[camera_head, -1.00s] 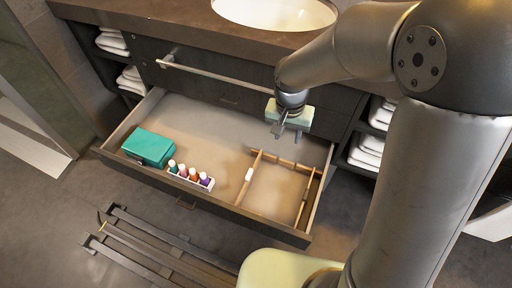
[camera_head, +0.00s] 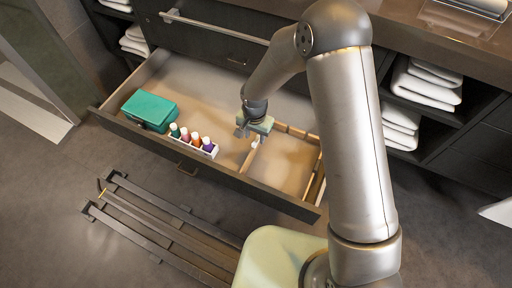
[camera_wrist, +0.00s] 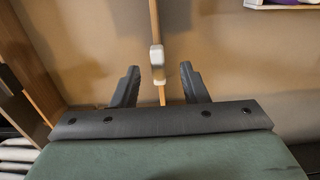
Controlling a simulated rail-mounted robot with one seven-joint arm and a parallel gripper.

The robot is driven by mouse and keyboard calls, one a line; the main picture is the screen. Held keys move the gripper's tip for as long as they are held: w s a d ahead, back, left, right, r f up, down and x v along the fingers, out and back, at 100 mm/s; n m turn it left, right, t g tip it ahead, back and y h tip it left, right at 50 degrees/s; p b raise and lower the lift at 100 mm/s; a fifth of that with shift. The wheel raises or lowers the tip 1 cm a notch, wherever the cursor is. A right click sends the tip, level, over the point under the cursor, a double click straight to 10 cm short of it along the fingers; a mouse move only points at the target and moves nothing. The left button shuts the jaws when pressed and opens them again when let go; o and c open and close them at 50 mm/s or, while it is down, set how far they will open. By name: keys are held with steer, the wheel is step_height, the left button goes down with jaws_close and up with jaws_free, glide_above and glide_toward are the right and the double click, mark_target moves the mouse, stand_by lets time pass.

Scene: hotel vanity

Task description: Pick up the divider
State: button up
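The divider is a thin wooden strip (camera_head: 249,158) with a white piece on it, standing inside the open drawer (camera_head: 190,88). The wrist view shows the strip (camera_wrist: 155,25) running up the picture, with its white piece (camera_wrist: 157,57) between my fingertips. My gripper (camera_head: 246,131) is open and low over the drawer, close to the divider's white piece. In the wrist view my gripper (camera_wrist: 159,69) has one finger on each side of the strip, with visible gaps. I cannot tell the exact height of the fingers over it. My gripper hides part of the divider in the head view.
A teal box (camera_head: 149,108) and a white tray of several small bottles (camera_head: 195,139) stand left of the divider. Another wooden strip (camera_head: 297,132) crosses the drawer at right. A dark slatted rack (camera_head: 160,225) lies on the floor. Shelves hold white towels (camera_head: 426,84).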

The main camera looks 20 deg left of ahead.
mark_target(256, 140)
steer(key=shift+w+d+f+b, duration=0.1)
steer(key=shift+f+b, duration=0.25)
steer(key=shift+f, duration=1.2)
steer(key=shift+w+d+f+b, duration=0.1)
steer(key=shift+f+b, duration=0.2)
steer(key=shift+f, duration=1.2)
jaws_close()
